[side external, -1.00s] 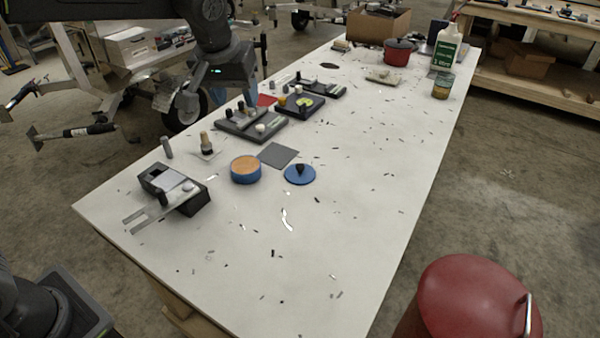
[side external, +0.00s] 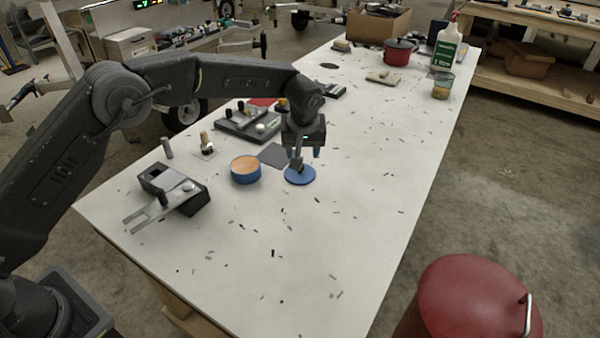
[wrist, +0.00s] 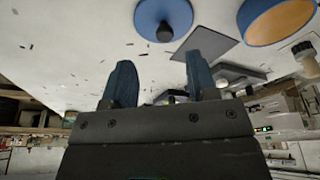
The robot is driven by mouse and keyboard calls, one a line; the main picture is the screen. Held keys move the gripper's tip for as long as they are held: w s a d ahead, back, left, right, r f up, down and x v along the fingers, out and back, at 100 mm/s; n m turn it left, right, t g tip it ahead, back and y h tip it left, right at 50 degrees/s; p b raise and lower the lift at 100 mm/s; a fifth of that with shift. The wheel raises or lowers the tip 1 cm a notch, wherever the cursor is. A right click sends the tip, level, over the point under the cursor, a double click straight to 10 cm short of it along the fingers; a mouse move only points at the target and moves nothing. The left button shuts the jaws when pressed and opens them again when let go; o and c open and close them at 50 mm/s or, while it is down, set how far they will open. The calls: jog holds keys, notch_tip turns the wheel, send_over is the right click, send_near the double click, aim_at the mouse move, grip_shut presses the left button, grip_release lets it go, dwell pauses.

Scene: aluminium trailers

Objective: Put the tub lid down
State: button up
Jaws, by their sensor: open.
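The blue round lid (side external: 300,178) with a dark knob lies flat on the white table, beside the blue tub (side external: 245,172). The tub is open on top and shows an orange-brown inside. My gripper (side external: 304,152) is just above the lid, pointing down, and partly overlaps its knob in the side view. In the wrist view the lid (wrist: 150,12) is at the top edge, past my open blue fingers (wrist: 160,78). The tub (wrist: 285,22) is at the top right there. I see nothing held between the fingers.
A grey square mat (side external: 271,153) lies behind the tub and lid. Dark fixtures (side external: 240,125) stand further back. A black and grey device (side external: 185,198) is at the left. Small dark scraps litter the table. The front and right of the table (side external: 340,240) are otherwise clear.

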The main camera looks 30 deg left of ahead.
jog(key=shift+a+x, duration=0.25)
jog(key=shift+x, duration=1.55)
jog(key=shift+a+x, duration=0.2)
jog(key=shift+x, duration=1.55)
jog(key=shift+w+r, duration=0.1)
jog(key=shift+w, duration=0.05)
grip_shut()
jog(key=shift+r, duration=0.1)
